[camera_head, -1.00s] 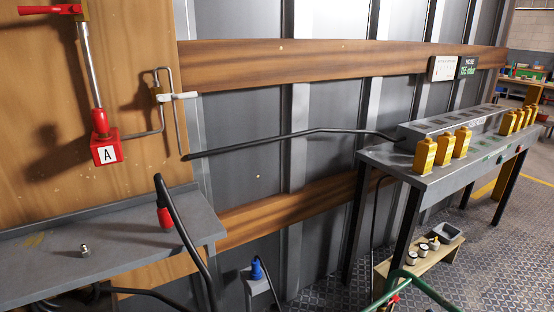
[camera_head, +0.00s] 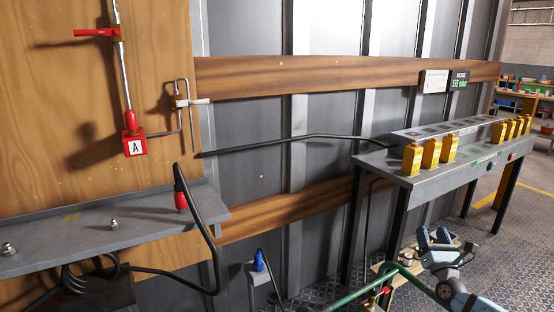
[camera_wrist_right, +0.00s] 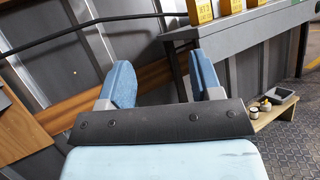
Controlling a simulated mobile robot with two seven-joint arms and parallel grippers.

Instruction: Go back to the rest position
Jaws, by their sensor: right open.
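My right gripper (camera_head: 434,239) is at the lower right of the head view, in front of the low wooden bench by the grey table. Its two blue fingers stand apart with nothing between them. The right wrist view shows the same open fingers (camera_wrist_right: 165,85), with the grey wall and wooden rail behind. My left gripper is not in the head view. A black hose with a red-handled end (camera_head: 180,198) rests by the edge of the grey shelf (camera_head: 150,225) at left.
The grey table (camera_head: 400,172) with several yellow bottles (camera_head: 431,153) stands at right. A green tube (camera_head: 350,298) runs low near my right arm. A blue plug (camera_head: 259,262) sits on a small box.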

